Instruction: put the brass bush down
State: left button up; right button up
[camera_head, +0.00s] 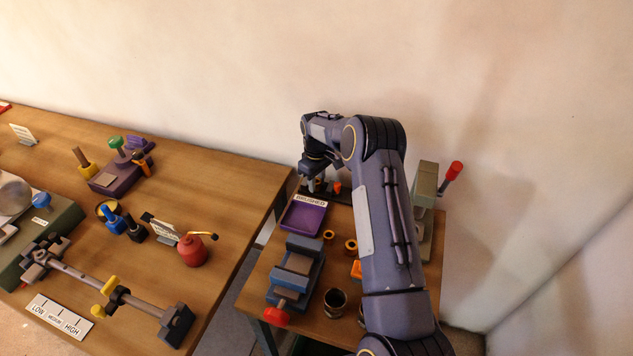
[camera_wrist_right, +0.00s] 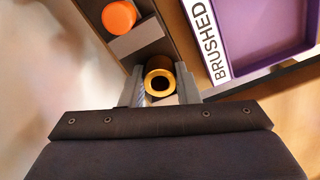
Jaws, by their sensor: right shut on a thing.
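My right gripper (camera_head: 316,184) is at the back of the small right-hand table. In the right wrist view the gripper (camera_wrist_right: 159,84) is shut on the brass bush (camera_wrist_right: 160,72), a gold ring with a dark hole seen end on between the two fingers. Behind it is a dark rack (camera_wrist_right: 92,12) with grey dividers; I cannot tell whether the bush touches it. The purple tray (camera_head: 296,221) labelled BRUSHED lies just in front of the gripper, and shows at upper right in the wrist view (camera_wrist_right: 262,30). My left gripper is out of view.
An orange-topped piece (camera_wrist_right: 119,16) sits in the rack beside the gripper. Two brass rings (camera_head: 329,234) (camera_head: 351,246) lie on the table, with a blue vise (camera_head: 296,268) and a dark cup (camera_head: 335,301) nearer. A grey press (camera_head: 425,185) stands right. My right arm hides part of the table.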

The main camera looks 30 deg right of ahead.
jog(key=o, duration=0.5)
jog(key=shift+f, duration=0.2)
jog(key=o, duration=0.5)
jog(key=shift+c, duration=0.2)
jog(key=shift+r, duration=0.1)
